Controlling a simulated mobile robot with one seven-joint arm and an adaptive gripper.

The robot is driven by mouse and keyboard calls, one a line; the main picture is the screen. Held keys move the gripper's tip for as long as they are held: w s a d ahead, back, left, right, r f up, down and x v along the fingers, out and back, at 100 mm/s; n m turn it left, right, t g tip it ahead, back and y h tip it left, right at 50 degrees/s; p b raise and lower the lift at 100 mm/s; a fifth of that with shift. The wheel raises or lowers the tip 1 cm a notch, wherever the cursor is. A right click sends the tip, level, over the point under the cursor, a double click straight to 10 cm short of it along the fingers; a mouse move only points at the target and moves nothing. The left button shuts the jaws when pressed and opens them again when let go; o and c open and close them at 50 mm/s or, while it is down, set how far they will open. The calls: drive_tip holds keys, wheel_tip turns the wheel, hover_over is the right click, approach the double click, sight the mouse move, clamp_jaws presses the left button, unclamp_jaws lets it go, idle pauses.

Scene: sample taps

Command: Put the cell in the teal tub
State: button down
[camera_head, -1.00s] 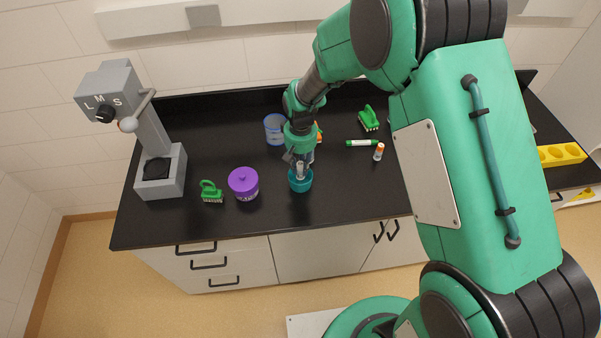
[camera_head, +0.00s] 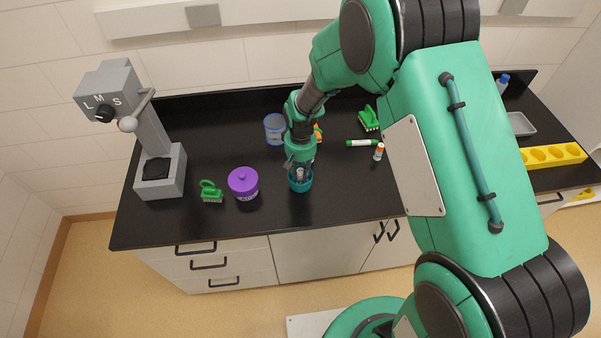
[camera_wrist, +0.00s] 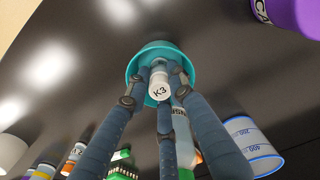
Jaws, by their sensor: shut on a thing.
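The teal tub (camera_head: 301,184) stands on the black bench near its front edge. It also shows in the wrist view (camera_wrist: 137,62), with its opening in front of my fingers. The cell (camera_wrist: 159,85) is a small pale cylinder with a round white end marked K3. My gripper (camera_head: 300,169) points down over the tub and is shut on the cell, which sits among its fingers (camera_wrist: 160,93). The cell's lower part reaches inside the tub's rim. I cannot tell whether it touches the bottom.
A grey press-like device (camera_head: 160,173) stands far left.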

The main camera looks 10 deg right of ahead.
drive_tip(key=c, duration=1.8)
unclamp_jaws()
wheel_tip(320, 180, up, 12)
drive_tip(key=shift+r+p, duration=0.15)
drive_tip(key=shift+p, duration=0.25)
